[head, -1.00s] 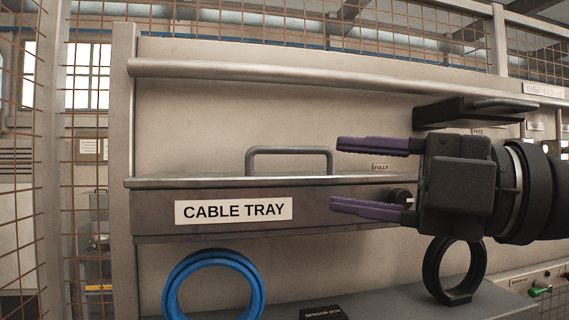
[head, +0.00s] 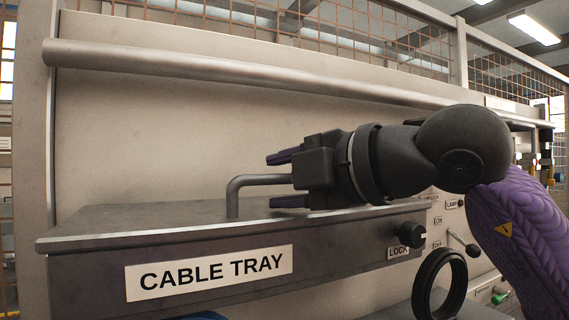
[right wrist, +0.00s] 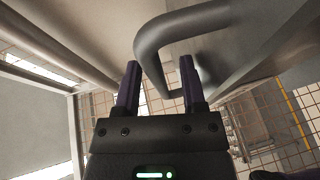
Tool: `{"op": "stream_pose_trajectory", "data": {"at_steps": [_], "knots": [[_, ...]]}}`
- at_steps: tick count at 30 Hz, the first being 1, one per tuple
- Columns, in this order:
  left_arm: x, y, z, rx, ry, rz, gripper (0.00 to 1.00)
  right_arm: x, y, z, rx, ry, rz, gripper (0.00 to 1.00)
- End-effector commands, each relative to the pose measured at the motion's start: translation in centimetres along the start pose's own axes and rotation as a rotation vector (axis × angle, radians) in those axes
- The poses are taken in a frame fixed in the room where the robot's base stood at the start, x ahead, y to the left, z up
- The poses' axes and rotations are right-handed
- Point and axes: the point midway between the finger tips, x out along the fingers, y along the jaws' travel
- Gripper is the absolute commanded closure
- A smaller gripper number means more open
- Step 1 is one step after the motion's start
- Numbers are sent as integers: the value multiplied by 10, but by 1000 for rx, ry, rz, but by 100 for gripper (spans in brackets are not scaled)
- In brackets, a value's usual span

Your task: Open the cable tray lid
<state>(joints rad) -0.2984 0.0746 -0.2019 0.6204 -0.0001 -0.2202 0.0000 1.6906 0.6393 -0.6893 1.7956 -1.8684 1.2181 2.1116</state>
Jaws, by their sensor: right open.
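The cable tray (head: 90,285) is a dark grey wall box with a white CABLE TRAY label (head: 208,272). Its flat lid (head: 140,218) lies closed on top. A grey bar handle (head: 236,190) stands up from the lid; its right part is hidden behind my right gripper (head: 273,180). The gripper is open at the handle, pointing left. In the right wrist view, the handle (right wrist: 146,48) runs between the two spread purple fingers of the gripper (right wrist: 159,64), which are not closed on it. My left gripper is not in view.
A black knob (head: 411,234) sits at the tray's right end by a LOCK label (head: 397,252). A black ring (head: 440,285) stands below right. A long rail (head: 220,72) crosses the wall panel above the lid. The wall between is bare.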

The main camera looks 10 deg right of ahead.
Motion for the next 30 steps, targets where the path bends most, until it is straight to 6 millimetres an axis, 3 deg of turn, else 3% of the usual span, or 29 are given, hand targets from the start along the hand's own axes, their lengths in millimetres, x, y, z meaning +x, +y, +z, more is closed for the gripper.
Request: {"op": "stream_pose_trajectory", "data": {"at_steps": [6, 14, 30], "knots": [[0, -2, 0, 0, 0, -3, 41, 1, -1, 0, 0, 0, 0, 47], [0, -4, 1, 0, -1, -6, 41, 1, -1, 0, -1, 0, 0, 100], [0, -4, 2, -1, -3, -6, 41, 1, -2, 0, 0, 1, -3, 100]]}}
